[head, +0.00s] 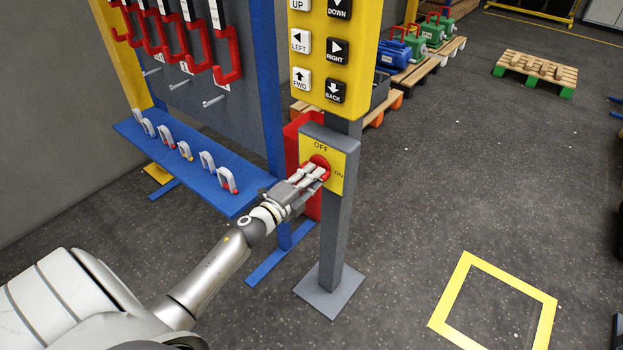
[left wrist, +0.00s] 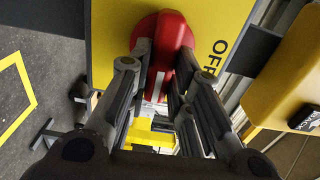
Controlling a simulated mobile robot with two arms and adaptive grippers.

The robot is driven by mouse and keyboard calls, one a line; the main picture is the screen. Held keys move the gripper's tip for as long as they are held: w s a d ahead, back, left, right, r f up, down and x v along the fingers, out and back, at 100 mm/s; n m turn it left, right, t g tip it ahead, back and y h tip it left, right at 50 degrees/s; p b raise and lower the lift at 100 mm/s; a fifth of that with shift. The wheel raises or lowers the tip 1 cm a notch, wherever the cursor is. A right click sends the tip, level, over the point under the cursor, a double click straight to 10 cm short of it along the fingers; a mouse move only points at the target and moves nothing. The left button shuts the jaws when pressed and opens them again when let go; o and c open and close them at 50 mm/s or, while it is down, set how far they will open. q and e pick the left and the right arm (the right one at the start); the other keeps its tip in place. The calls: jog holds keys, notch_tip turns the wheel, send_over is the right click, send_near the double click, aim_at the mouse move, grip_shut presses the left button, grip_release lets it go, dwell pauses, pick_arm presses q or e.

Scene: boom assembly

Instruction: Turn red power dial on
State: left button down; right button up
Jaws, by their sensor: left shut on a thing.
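The red power dial (head: 318,164) sits on a yellow plate (head: 337,180) marked OFF and ON, fixed to a grey post. My left gripper (head: 318,174) is at the dial, its fingers reaching onto the dial's front. In the left wrist view the red dial (left wrist: 163,48) has a raised grip with a white line on it. My left gripper (left wrist: 160,80) has its fingers on both sides of that grip and is shut on it. The word OFF shows to the right of the dial there. The dial's exact setting is hard to tell. My right gripper is not in view.
Above the dial is a yellow button panel (head: 339,50). To the left stand a blue shelf (head: 243,190) with several small shackles and a board with red hooks (head: 227,55). A yellow floor square (head: 437,318) lies on open floor at the right.

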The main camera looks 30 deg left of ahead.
pick_arm(q)
jog(key=shift+f+m, duration=0.1)
jog(key=shift+m, duration=0.2)
jog(key=c, duration=1.3)
grip_release()
jog(key=shift+s, duration=0.1)
jog(key=s, duration=0.8)
jog(key=s+a, duration=0.1)
jog(key=s, duration=0.3)
jog(key=shift+w, duration=0.1)
